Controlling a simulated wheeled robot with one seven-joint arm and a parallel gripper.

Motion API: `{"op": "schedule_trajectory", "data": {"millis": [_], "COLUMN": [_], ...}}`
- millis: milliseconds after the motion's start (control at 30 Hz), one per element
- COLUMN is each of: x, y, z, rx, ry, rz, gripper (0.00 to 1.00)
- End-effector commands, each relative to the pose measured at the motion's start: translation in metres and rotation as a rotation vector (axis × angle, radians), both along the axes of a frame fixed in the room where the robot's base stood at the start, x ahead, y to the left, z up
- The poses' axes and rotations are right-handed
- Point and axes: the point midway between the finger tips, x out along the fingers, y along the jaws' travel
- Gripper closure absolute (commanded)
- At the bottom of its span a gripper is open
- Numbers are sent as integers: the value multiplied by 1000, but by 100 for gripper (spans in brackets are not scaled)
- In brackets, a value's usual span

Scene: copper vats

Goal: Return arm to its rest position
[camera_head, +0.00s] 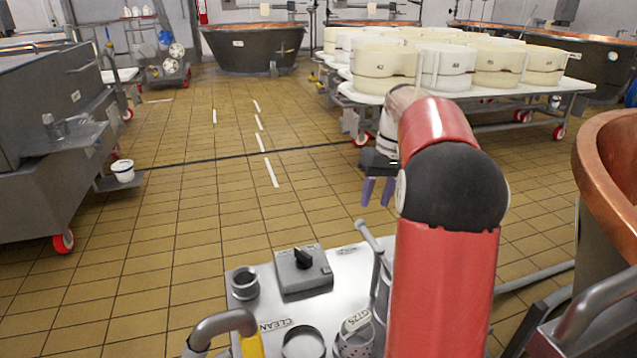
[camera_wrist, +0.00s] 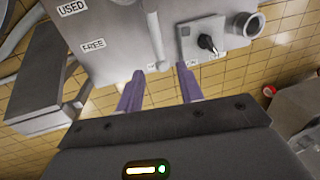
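My gripper (camera_head: 377,191) hangs in the air beyond the front of my tray, below the bend of my red arm in the head view. Its two purple fingers point down and stand apart, with nothing between them. In the wrist view the gripper (camera_wrist: 160,88) also shows open and empty, with the fingers spread. Past the fingertips the wrist view shows the grey tray top (camera_wrist: 120,45) with "USED" and "FREE" labels and a box with a black knob (camera_wrist: 205,42). My red arm hides part of the tray in the head view.
A copper vat (camera_head: 605,185) stands close at the right. A wheeled table (camera_head: 480,97) with several cream-coloured moulds (camera_head: 385,68) stands ahead. A grey machine on wheels (camera_head: 45,190) is at the left, with a small white pot (camera_head: 122,171) on its ledge. The tiled floor between is clear.

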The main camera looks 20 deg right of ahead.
Motion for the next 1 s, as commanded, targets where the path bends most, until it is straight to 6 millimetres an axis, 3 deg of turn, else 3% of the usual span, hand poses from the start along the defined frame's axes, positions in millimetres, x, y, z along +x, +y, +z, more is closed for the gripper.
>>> {"op": "schedule_trajectory", "data": {"millis": [167, 267, 367, 533, 700, 900, 1000], "x": [-3, -12, -32, -83, -141, -202, -222], "y": [6, 26, 58, 116, 160, 193, 201], "z": [3, 13, 26, 37, 30, 4, -10], "rx": [-7, -34, -76, -148, -193, -211, -208], "ry": [-5, -27, -66, -160, -270, -400, -444], "rz": [2, 4, 3, 0, -2, -1, 0], "gripper": [63, 63, 63, 63, 63, 63, 63]}}
